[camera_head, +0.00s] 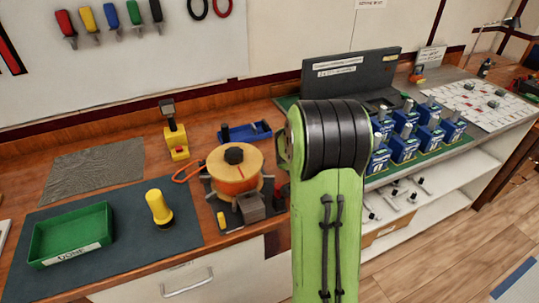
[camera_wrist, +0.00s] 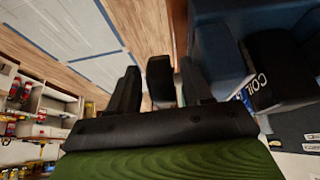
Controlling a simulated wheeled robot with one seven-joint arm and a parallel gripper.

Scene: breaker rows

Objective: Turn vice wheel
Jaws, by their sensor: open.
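No part is clearly marked as the vice wheel. In the head view, a round tan and orange drum (camera_head: 236,172) with a dark hub stands on the bench, with spoke-like handles around its base. A small grey block (camera_head: 250,207), possibly part of a vice, sits in front of it, partly beside my arm. I cannot tell whether the wheel is hidden behind my green arm. My gripper (camera_wrist: 160,88) shows in the wrist view with its dark fingers apart; a dark block shows between them, and I cannot tell what it is. My gripper is not visible in the head view.
A green tray (camera_head: 70,236) and a yellow-handled tool (camera_head: 159,207) are on the dark mat at left. Several blue breakers (camera_head: 405,141) stand in rows at right. A dark container labelled COIL (camera_wrist: 277,68) is right of my gripper in the wrist view.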

